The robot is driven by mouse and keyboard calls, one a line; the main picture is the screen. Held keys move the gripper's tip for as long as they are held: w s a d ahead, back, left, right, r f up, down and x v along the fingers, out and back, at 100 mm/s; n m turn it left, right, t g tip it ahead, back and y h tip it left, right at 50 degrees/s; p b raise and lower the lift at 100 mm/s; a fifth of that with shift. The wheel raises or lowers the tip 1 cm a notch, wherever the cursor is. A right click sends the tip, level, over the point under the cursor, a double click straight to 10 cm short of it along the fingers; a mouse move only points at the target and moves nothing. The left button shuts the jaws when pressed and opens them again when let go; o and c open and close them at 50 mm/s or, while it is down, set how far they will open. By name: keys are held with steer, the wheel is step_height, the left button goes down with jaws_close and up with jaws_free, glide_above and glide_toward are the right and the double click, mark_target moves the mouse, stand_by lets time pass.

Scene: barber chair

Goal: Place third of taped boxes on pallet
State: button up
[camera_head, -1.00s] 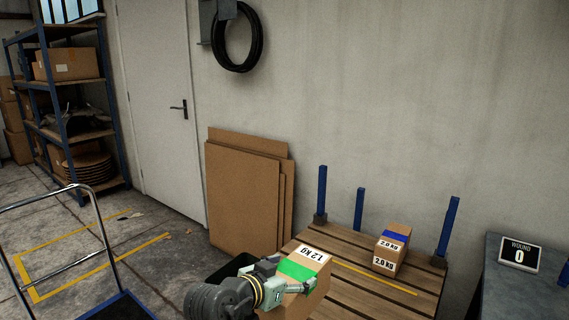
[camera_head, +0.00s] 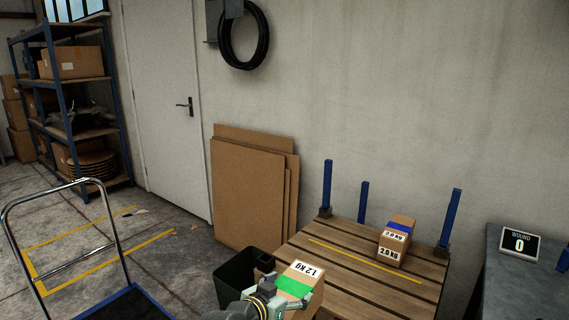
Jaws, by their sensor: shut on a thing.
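My gripper (camera_head: 287,301) is shut on a cardboard box with green tape (camera_head: 294,285), labelled 1.2 KG. The held box is at the bottom of the view, by the near left edge of the wooden pallet (camera_head: 345,273). I cannot tell how high it is above the pallet. A second box with blue tape (camera_head: 397,240), labelled 2.0 KG, stands on the pallet's far right part. A yellow line runs across the slats between the two boxes.
Blue posts (camera_head: 450,220) stand at the pallet's far corners. A dark bin (camera_head: 236,282) is left of the held box. Flat cardboard sheets (camera_head: 250,190) lean on the wall. A trolley (camera_head: 125,303) is at lower left, and a grey table (camera_head: 520,285) at right. The pallet's middle is clear.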

steer(key=shift+n+t+y, duration=0.3)
steer(key=shift+n+y, duration=0.4)
steer(key=f, duration=0.3)
steer(key=f+b, duration=0.1)
steer(key=f, duration=0.7)
steer(key=shift+s+a+f+b, duration=0.1)
steer(key=shift+s+a+b, duration=0.1)
steer(key=shift+a+b, duration=0.1)
step_height(320, 180, down, 24)
steer(key=s+n+t+y+b, duration=0.1)
steer(key=n+y, duration=0.4)
steer(key=shift+s+t+y, duration=0.2)
steer(key=shift+t+y, duration=0.1)
steer(key=shift+y, duration=0.1)
steer(key=shift+a, duration=0.3)
